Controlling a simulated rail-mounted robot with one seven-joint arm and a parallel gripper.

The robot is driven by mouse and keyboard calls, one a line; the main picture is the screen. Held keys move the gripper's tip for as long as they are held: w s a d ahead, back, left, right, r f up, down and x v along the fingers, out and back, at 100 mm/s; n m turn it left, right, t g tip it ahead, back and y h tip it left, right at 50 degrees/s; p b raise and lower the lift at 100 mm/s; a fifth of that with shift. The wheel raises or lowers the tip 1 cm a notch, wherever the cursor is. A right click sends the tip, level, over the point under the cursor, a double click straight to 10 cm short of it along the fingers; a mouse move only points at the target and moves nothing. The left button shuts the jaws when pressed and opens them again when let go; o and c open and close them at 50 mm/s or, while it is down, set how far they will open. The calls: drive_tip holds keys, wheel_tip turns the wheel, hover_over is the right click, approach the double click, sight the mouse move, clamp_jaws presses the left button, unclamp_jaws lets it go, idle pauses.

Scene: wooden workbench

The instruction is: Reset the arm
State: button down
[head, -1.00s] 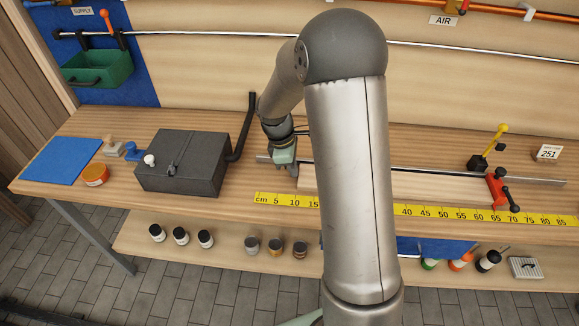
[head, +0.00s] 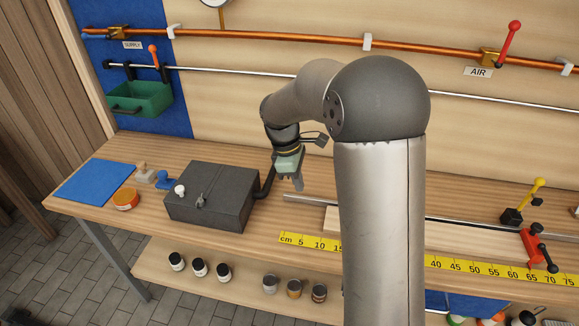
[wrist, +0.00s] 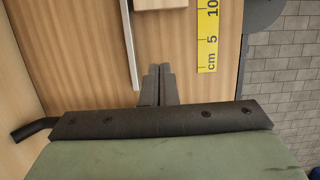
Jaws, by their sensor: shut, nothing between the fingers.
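My gripper (head: 297,184) hangs above the workbench (head: 240,255), just right of the dark grey box. It points down and is empty. In the wrist view my gripper's fingers (wrist: 158,84) are together, over bare wood near the end of a metal rail and the start of the yellow ruler. My arm's large links cover the middle right of the bench in the head view.
A dark grey box (head: 215,194) with a black bent handle stands left of my gripper. A metal rail (head: 310,198), a yellow ruler (head: 470,268) and a red clamp (head: 535,245) lie to the right. A blue mat (head: 92,182), orange tin (head: 126,199) and stamps are at left.

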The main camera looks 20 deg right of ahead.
drive_tip(key=s+a+r+m+y, duration=0.1)
drive_tip(key=s+m, duration=0.5)
drive_tip(key=s, duration=0.7)
drive_tip(key=s+a+r+m+t+y, duration=0.1)
drive_tip(key=s+m, duration=0.5)
drive_tip(key=s, duration=0.7)
drive_tip(key=shift+a+r+t+y, duration=0.35)
drive_tip(key=shift+a+r, duration=0.25)
drive_tip(key=shift+a, duration=0.25)
